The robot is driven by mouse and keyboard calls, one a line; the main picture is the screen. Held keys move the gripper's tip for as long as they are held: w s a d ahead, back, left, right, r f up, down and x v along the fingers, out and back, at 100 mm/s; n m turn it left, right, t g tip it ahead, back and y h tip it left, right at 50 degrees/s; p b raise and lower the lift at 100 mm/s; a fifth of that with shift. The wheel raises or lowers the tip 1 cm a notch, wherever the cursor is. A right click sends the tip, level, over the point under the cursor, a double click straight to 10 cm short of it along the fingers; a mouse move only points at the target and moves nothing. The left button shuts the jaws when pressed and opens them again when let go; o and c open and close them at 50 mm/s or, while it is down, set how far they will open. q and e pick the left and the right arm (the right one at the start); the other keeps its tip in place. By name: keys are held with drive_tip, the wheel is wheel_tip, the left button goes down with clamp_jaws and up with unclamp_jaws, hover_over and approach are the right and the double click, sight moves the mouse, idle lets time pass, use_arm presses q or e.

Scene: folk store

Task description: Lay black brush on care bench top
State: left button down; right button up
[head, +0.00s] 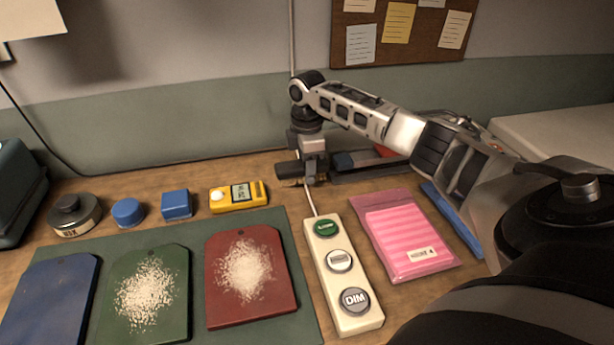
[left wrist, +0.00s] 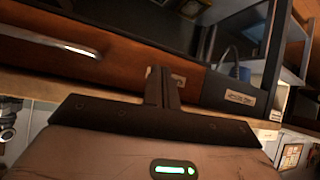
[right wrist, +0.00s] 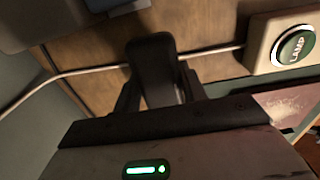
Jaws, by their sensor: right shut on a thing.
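My right gripper (head: 310,180) is over the back of the wooden bench top (head: 415,295) in the head view, pointing down. It is shut on a small black thing, likely the black brush (head: 288,170). In the right wrist view the dark brush (right wrist: 152,65) shows between the fingers (right wrist: 155,95), above the wood. I cannot tell whether it touches the bench top. My left gripper (left wrist: 163,88) shows only in the left wrist view, fingers close together and empty, in front of a brown drawer front (left wrist: 110,65).
A white button box (head: 345,285) stands just in front of the right gripper, with its cable running back. A pink packet (head: 405,235) lies to its right, a yellow meter (head: 238,197) to the left. Blue, green and red plates (head: 280,300) lie on a green mat. A dark tray (head: 375,172) sits behind.

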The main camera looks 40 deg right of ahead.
drive_tip(key=shift+f, duration=1.45)
drive_tip(key=shift+f, duration=0.1)
drive_tip(key=o, duration=1)
wheel_tip(320, 180, up, 12)
drive_tip(key=shift+r, duration=0.15)
